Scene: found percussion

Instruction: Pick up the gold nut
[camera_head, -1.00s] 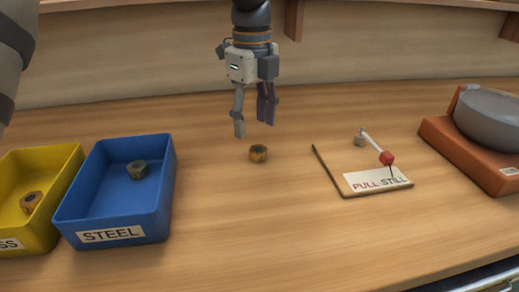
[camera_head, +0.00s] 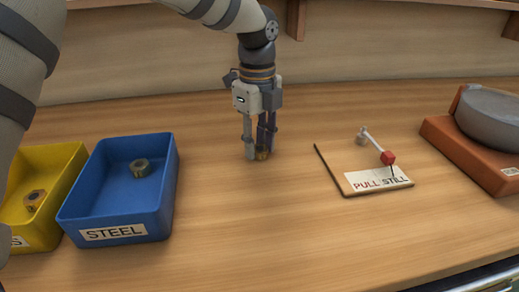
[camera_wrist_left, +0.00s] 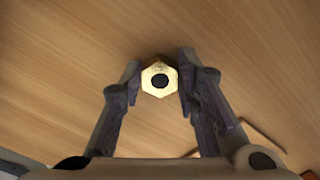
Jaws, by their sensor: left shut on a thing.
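The gold nut (camera_head: 262,155) is at the table surface in the head view, mostly hidden by the fingers of my left gripper (camera_head: 259,152). The gripper points straight down and is shut on the nut. I cannot tell whether the nut is touching the table. My right gripper is not in view.
A blue STEEL bin (camera_head: 118,232) holds a grey-brown nut (camera_head: 140,168). A yellow bin (camera_head: 62,158) beside it holds a copper-coloured nut (camera_head: 35,200). A PULL STILL board (camera_head: 335,170) with a red-tipped lever (camera_head: 388,158) and an orange-brown block (camera_head: 462,150) are right. Front table is clear.

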